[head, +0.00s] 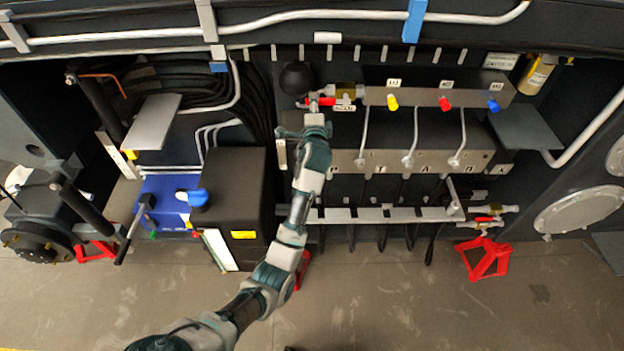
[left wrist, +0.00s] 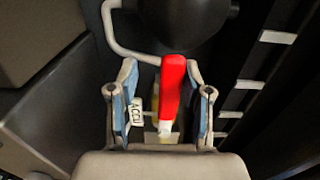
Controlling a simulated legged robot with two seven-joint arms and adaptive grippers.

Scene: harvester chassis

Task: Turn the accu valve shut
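The accu valve has a red lever (head: 325,101) and a brass body (head: 347,90), at the left end of the metal valve bar. The fingers are open. My right gripper is not in view.
A black ball-shaped accumulator (head: 297,77) sits just left of the valve. The metal bar (head: 425,97) carries yellow, red and blue handles to the right. Below is a manifold block (head: 385,161) with pipes. A blue unit (head: 165,200) and a black box (head: 235,190) stand left.

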